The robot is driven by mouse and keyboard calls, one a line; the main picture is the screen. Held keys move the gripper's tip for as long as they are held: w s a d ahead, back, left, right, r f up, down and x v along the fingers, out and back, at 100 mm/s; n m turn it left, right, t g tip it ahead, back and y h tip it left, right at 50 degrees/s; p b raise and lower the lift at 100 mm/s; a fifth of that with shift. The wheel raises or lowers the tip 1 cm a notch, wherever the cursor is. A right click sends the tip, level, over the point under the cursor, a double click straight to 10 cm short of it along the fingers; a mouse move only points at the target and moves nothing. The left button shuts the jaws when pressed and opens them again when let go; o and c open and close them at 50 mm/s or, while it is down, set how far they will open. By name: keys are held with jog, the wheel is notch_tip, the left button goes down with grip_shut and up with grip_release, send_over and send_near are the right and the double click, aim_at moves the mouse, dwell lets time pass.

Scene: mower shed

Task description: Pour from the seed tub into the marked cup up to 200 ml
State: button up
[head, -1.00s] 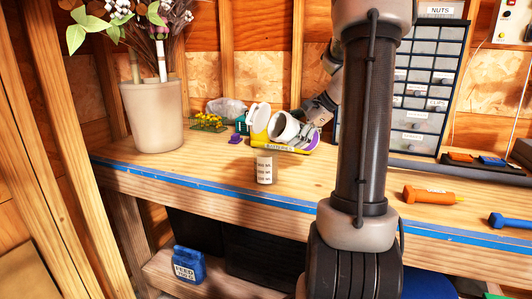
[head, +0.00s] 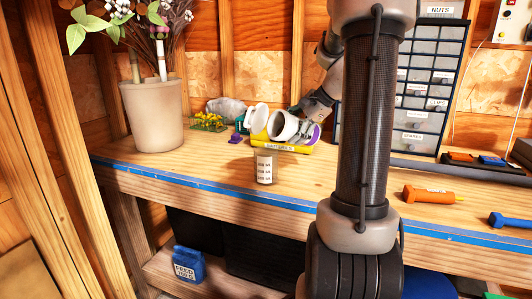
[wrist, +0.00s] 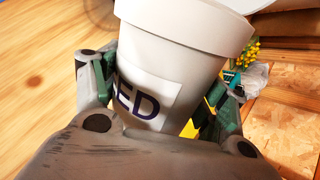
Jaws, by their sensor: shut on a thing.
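The seed tub (head: 285,127) is white and tilted, its mouth towards the left, above the bench near the yellow bin. My gripper (wrist: 160,88) is shut on it; in the wrist view the tub (wrist: 185,45) fills the space between the fingers, with "ED" showing on its label. The marked cup (head: 264,169) stands upright on the bench, in front of the tub and lower left of it, with dark markings on its side. The tub's mouth is apart from the cup. I see no stream, and the contents of both are hidden.
A yellow bin labelled batteries (head: 279,147) is behind the cup. A white disc (head: 257,117) shows left of the tub. A large plant pot (head: 152,115) stands at left and an orange tool (head: 430,195) lies at right.

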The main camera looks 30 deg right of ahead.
aim_at(289, 115)
jog(key=shift+r+h, duration=0.25)
jog(key=shift+h, duration=0.05)
jog(key=shift+a+f+n+h, duration=0.1)
jog(key=shift+a+n+h, duration=0.3)
jog(key=shift+a+h, duration=0.4)
dwell(0.9)
jog(key=shift+a+r+n+h, duration=0.3)
jog(key=shift+r+h, duration=0.25)
jog(key=shift+h, duration=0.15)
dwell(1.2)
jog(key=shift+a+r+h+b, duration=0.15)
jog(key=shift+r+h, duration=0.15)
jog(key=shift+r, duration=0.2)
jog(key=shift+a+r+h+b, duration=0.15)
jog(key=shift+r+h, duration=0.15)
jog(key=shift+r, duration=0.2)
dwell(2.1)
